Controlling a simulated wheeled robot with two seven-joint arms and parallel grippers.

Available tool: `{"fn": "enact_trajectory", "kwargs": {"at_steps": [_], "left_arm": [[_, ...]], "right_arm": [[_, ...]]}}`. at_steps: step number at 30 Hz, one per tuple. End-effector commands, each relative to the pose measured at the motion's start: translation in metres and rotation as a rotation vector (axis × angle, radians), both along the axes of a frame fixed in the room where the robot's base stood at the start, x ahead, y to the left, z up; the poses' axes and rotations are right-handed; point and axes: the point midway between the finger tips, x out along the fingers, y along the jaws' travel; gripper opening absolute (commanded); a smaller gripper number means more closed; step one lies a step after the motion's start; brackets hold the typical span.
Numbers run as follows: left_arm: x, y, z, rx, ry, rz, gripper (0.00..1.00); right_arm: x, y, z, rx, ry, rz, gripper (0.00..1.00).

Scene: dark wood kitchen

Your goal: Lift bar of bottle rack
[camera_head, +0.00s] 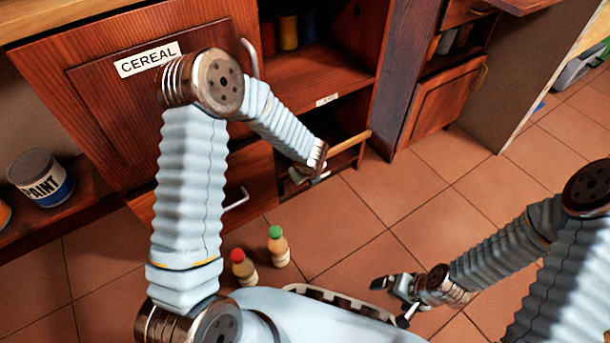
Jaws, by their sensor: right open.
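The bottle rack is a low dark compartment at the bottom of the wood cabinet, with a light wooden bar (349,143) across its front. My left gripper (308,177) is at the left end of this bar, small and partly hidden by its own wrist. I cannot tell whether it touches the bar or how its fingers stand. My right gripper (392,300) is open and empty above the floor at the lower middle, well apart from the rack. Two bottles stand upright on the floor, one with a red cap (243,268) and one with a green cap (278,247).
A cabinet door labelled CEREAL (95,100) is at the upper left, behind my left arm. A paint can (40,180) stands on a low shelf at the far left. A shelf with jars (288,32) is above the rack. Tiled floor (440,215) is clear to the right.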

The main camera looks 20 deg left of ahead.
Motion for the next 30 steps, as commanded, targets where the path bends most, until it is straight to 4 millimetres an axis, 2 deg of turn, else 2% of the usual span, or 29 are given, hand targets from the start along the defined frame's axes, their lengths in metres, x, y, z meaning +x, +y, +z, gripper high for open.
{"fn": "enact_trajectory", "kwargs": {"at_steps": [2, 10, 23, 26, 30], "left_arm": [[0.0, 0.0, 0.0, 0.0, 0.0, 0.0, 0.41], [0.0, 0.0, 0.0, 0.0, 0.0, 0.0, 0.0], [0.0, 0.0, 0.005, 0.004, 0.005, 0.0, 0.0], [0.001, 0.0, 0.012, 0.014, 0.016, 0.001, 0.0], [0.002, -0.002, 0.029, 0.038, 0.047, 0.0, 0.0]], "right_arm": [[0.0, 0.0, 0.0, 0.0, 0.0, 0.0, 1.0], [0.0, 0.0, 0.0, 0.0, 0.0, 0.0, 1.0], [0.0, 0.0, 0.006, 0.0, 0.001, 0.0, 1.0], [-0.001, 0.0, 0.017, 0.0, 0.002, 0.002, 1.0], [-0.002, 0.0, 0.044, 0.001, 0.007, 0.004, 1.0]]}}
